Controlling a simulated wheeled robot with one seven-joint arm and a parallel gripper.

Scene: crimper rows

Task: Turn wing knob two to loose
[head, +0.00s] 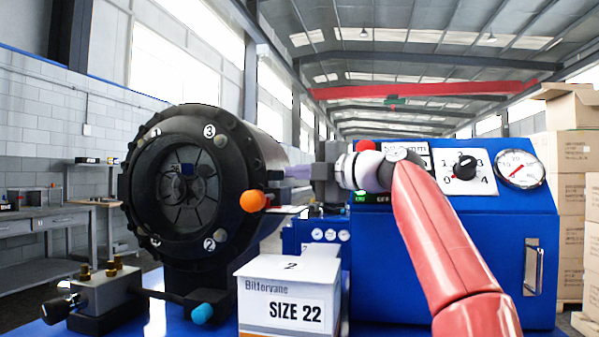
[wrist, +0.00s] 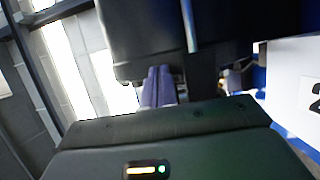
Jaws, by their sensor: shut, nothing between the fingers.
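The black round crimper head (head: 133,205) stands at left, with numbered discs on its face; the disc marked 2 (head: 209,244) is at its lower right. I cannot clearly make out a wing knob beside that disc. My gripper (head: 286,172) is just right of the crimper head, pointing left, its tips partly lost against the dark head. In the wrist view my gripper (wrist: 158,88) shows shut and empty, its purple fingers together below a large dark body (wrist: 150,35). Whether the fingers touch anything is unclear.
An orange ball (head: 253,201) sticks out below my gripper. A white SIZE 22 box (head: 290,290) stands in front, and a blue-tipped lever (head: 202,313) lies left of it. The blue cabinet (head: 500,240) with dial and gauge stands at right, behind my arm.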

